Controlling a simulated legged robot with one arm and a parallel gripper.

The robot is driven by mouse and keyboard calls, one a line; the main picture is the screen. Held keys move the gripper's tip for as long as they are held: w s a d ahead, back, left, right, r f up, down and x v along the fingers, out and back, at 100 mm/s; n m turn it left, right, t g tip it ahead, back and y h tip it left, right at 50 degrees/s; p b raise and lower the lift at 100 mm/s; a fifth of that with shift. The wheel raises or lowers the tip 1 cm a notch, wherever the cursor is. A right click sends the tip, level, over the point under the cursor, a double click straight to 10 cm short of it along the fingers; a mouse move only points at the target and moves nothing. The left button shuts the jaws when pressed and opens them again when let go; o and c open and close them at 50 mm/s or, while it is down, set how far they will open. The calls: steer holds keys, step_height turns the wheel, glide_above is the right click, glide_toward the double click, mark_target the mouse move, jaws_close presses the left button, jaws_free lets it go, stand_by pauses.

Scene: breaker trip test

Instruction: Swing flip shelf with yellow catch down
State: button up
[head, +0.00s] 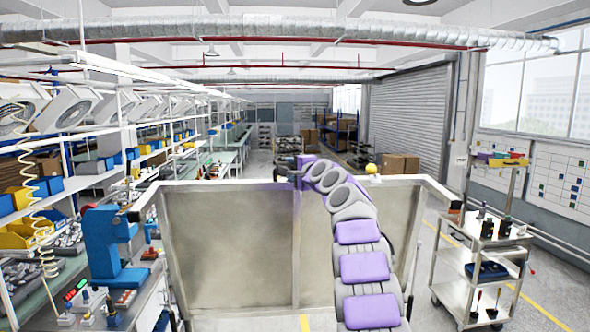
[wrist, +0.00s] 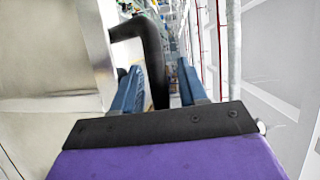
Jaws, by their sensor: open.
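A wide upright beige panel (head: 235,240) with a pale metal frame stands in front of me; I cannot tell for sure that it is the flip shelf. A round yellow knob (head: 371,168), possibly the yellow catch, shows at its top edge, right of my gripper (head: 290,172). My gripper is at the panel's top edge near the middle. In the wrist view, its blue fingers (wrist: 160,85) are open, one on each side of a black bent handle (wrist: 154,60). The handle reaches out from the panel side at left. Contact with the fingers is not clear.
A workbench with a blue press (head: 108,245) and shelving with bins stand at left. A metal cart (head: 480,255) with tools and bottles stands at right. Cardboard boxes (head: 398,163) are behind the panel. Open floor lies between panel and cart.

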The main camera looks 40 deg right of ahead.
steer(key=shift+a, duration=0.2)
steer(key=shift+c, duration=0.3)
steer(key=shift+s+r, duration=0.1)
steer(key=shift+c, duration=0.7)
steer(key=shift+d, duration=0.75)
jaws_close()
steer(key=shift+f, duration=0.2)
steer(key=shift+s+f, duration=0.1)
steer(key=shift+f, duration=0.1)
